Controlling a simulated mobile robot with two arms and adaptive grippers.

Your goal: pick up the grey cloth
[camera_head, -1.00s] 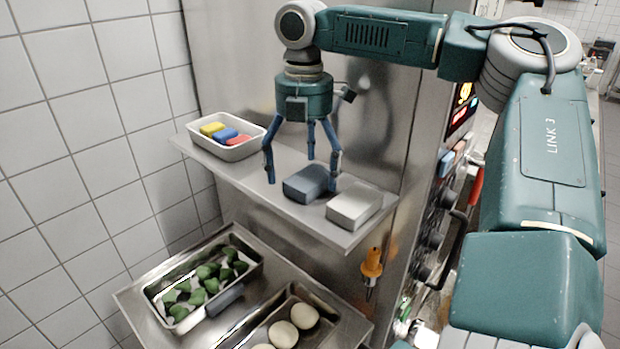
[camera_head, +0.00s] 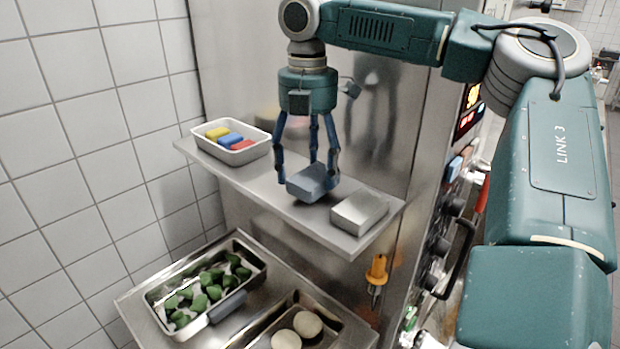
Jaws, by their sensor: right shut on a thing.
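The grey cloth (camera_head: 308,184) is a folded blue-grey block on the metal wall shelf (camera_head: 262,187). My right gripper (camera_head: 308,176) points down over it with its blue fingers closed around it. The cloth looks slightly tilted; whether it is clear of the shelf I cannot tell. My left gripper is not in view.
A silver-grey block (camera_head: 360,211) sits close to the right of the cloth on the shelf. A white tray (camera_head: 262,152) with coloured blocks stands at the shelf's left end. Below are a pan of green pieces (camera_head: 160,285) and a tray of dough balls (camera_head: 338,338). An orange-handled tool (camera_head: 377,270) hangs at the right.

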